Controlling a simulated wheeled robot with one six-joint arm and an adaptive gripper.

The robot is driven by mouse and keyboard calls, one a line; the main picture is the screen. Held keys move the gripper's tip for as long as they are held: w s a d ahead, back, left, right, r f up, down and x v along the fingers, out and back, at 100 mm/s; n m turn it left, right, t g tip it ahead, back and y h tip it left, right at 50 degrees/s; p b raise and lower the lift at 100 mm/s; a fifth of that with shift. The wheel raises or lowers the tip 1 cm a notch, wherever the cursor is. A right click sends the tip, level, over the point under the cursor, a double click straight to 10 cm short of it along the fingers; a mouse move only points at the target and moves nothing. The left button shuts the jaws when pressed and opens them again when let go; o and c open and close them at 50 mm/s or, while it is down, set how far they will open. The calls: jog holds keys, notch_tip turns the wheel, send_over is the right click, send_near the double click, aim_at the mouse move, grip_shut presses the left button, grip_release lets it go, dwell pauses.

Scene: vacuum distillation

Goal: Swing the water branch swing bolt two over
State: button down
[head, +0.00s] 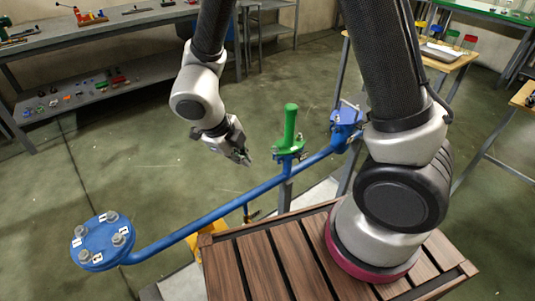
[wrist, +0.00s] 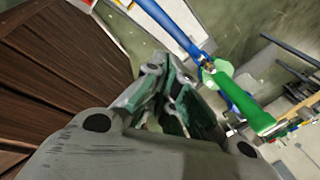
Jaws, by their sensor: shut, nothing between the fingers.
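A blue pipe (head: 225,209) runs from lower left to upper right in the head view. Its left end carries a round blue flange (head: 104,241) with several bolts and small white numbered tags, too small to read surely. Its right end carries a blue fitting (head: 345,117) with thin upright metal parts; which one is swing bolt two I cannot tell. My gripper (head: 243,158) is shut and empty, left of the green-handled valve (head: 290,127) and apart from it. In the wrist view my gripper (wrist: 172,98) points near the pipe (wrist: 172,22) and the green handle (wrist: 258,118).
A slatted wooden deck (head: 285,262) lies in front, below my arm. A grey bench (head: 95,33) with a lower shelf of small parts stands at the back left. A wooden table (head: 455,58) with coloured containers stands at the back right. The floor left of the pipe is clear.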

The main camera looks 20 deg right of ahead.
aim_at(276, 152)
jog(key=w+d+f+m, duration=0.3)
jog(key=d+m, duration=0.1)
jog(key=m, duration=0.5)
jog(key=w+d+f+m+t+h, duration=0.1)
jog(key=w+d+f+m, duration=0.2)
jog(key=m, duration=0.6)
jog(key=d+f, duration=0.1)
jog(key=d, duration=0.1)
jog(key=shift+w+d+f+m, duration=0.15)
jog(key=shift+w+d+m, duration=0.05)
jog(key=shift+d+m, duration=0.1)
